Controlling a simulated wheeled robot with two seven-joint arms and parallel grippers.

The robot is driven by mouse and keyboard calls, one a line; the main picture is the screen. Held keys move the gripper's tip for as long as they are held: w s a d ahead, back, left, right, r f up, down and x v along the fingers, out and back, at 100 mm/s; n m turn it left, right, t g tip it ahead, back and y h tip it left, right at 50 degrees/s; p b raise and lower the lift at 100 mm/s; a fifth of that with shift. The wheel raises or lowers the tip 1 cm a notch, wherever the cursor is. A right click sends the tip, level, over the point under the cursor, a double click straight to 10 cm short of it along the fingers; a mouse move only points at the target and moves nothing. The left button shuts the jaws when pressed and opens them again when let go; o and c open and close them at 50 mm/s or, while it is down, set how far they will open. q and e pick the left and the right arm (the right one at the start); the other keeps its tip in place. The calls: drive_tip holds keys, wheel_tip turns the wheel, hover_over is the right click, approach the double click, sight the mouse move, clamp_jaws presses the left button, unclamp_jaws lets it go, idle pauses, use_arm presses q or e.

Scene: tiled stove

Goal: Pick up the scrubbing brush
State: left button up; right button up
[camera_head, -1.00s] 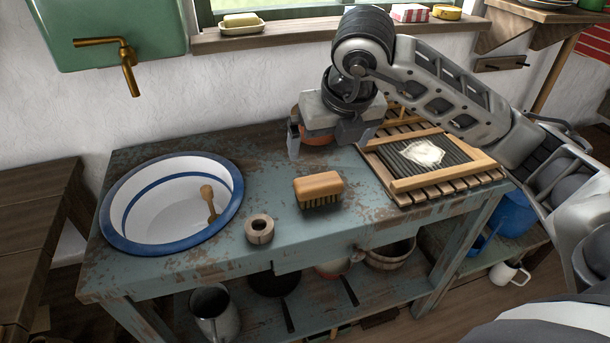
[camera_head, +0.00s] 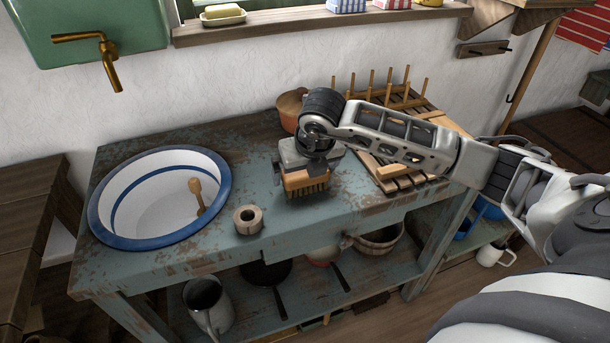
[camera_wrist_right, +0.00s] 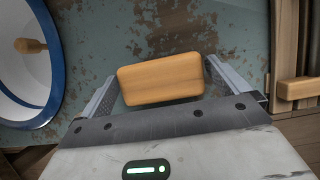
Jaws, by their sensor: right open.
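The scrubbing brush (camera_head: 305,183) has a tan wooden back and dark bristles, and it stands bristles down on the worn blue table (camera_head: 340,205). My right gripper (camera_head: 305,180) is at the brush, its arm reaching in from the right and hiding part of the brush's back. In the right wrist view the brush back (camera_wrist_right: 160,79) lies between the two spread fingers of my right gripper (camera_wrist_right: 162,88). Narrow gaps seem to show at both ends of the brush. My left gripper is not in view.
A blue-rimmed white basin (camera_head: 222,208) with a wooden-handled tool (camera_head: 196,193) in it is at left. A wooden ring (camera_head: 248,219) stands between basin and brush. A wooden rack (camera_head: 410,103), a slatted board (camera_head: 388,184) and a brown pot (camera_head: 291,105) are behind and right.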

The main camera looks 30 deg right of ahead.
drive_tip(key=shift+w+f, duration=0.1)
drive_tip(key=shift+f, duration=0.15)
drive_tip(key=c, duration=0.8)
drive_tip(key=shift+r, duration=0.15)
drive_tip(key=shift+r, duration=0.55)
drive_tip(key=v, duration=0.2)
drive_tip(key=shift+r+b, duration=0.35)
drive_tip(key=shift+r, duration=0.05)
drive_tip(key=s+a+r, duration=0.1)
drive_tip(key=s+r, duration=0.2)
drive_tip(key=s, duration=0.1)
drive_tip(key=s+a+r, duration=0.1)
drive_tip(key=s+r, duration=0.2)
drive_tip(key=s, duration=0.1)
drive_tip(key=s+a+r+b, duration=0.1)
drive_tip(key=s+r, duration=0.2)
drive_tip(key=s, duration=0.2)
